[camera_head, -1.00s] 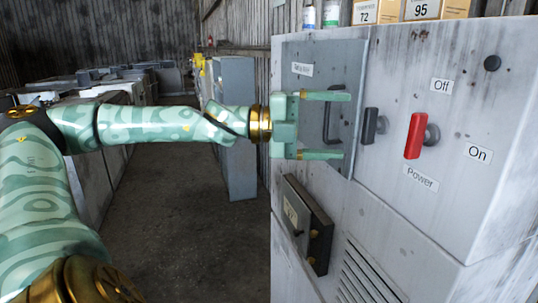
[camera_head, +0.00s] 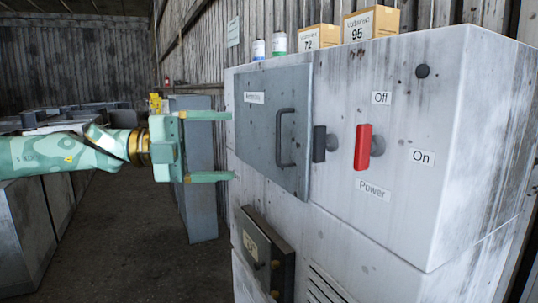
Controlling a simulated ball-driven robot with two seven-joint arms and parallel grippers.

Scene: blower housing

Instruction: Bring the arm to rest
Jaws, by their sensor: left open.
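My left arm comes in from the left, pale green with a gold wrist ring. My left gripper (camera_head: 232,146) is open and empty, its two fingers pointing right. In the picture its fingertips lie by the left edge of the housing's grey door panel (camera_head: 262,140), left of the door's dark handle (camera_head: 285,137). It does not hold the handle. The door looks shut. My right gripper is not in view.
The blower housing (camera_head: 450,150) has a red power lever (camera_head: 362,147) and a black latch (camera_head: 319,143). A small dark box (camera_head: 262,252) sits on its lower front. Two cartons (camera_head: 371,23) and two bottles (camera_head: 279,43) stand on top. Floor (camera_head: 140,250) shows at left.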

